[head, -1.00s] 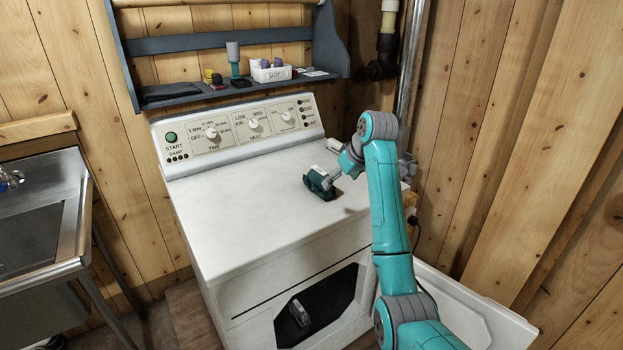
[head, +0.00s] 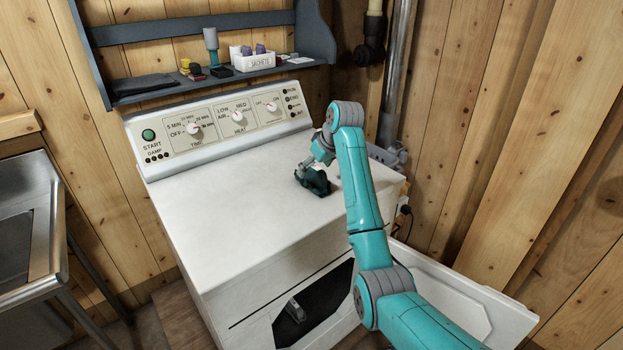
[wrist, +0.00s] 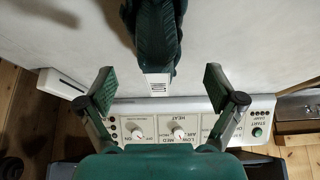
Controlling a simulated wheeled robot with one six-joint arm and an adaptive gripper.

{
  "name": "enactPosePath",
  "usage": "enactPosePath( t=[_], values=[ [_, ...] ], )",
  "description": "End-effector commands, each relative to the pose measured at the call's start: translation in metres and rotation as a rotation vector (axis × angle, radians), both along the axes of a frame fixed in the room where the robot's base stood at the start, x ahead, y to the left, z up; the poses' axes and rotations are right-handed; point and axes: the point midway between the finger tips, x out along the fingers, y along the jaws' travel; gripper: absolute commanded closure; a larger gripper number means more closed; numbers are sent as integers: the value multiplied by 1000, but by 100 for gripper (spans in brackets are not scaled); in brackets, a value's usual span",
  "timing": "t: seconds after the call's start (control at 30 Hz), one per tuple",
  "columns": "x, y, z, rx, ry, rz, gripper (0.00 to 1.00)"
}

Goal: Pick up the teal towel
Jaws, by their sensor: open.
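The teal towel (head: 317,184) is a small dark teal bundle lying on the white dryer top, toward its right rear. In the wrist view the towel (wrist: 157,38) looks ribbed and rolled, with a white label at its near end; its far part leaves the top edge. My gripper (head: 304,171) is low over the dryer top at the towel's rear left side in the head view. In the wrist view my gripper (wrist: 161,90) is open, with one finger to each side of the towel's labelled end and gaps between. I cannot tell its exact height.
The dryer's control panel (head: 222,128) with knobs rises close behind my gripper. A blue-grey shelf (head: 140,96) above it holds a white box (head: 252,60) and small items. A steel sink (head: 30,230) stands left. The dryer top's left and front are clear.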

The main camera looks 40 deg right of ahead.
Motion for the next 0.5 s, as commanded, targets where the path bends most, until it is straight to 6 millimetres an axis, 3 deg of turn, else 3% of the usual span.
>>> enactPosePath(
  t=[0.3,0.5],
  values=[
    [22,-1,-34,1,2,0,7],
    [27,-1,-42,0,0,0,7]
  ],
)
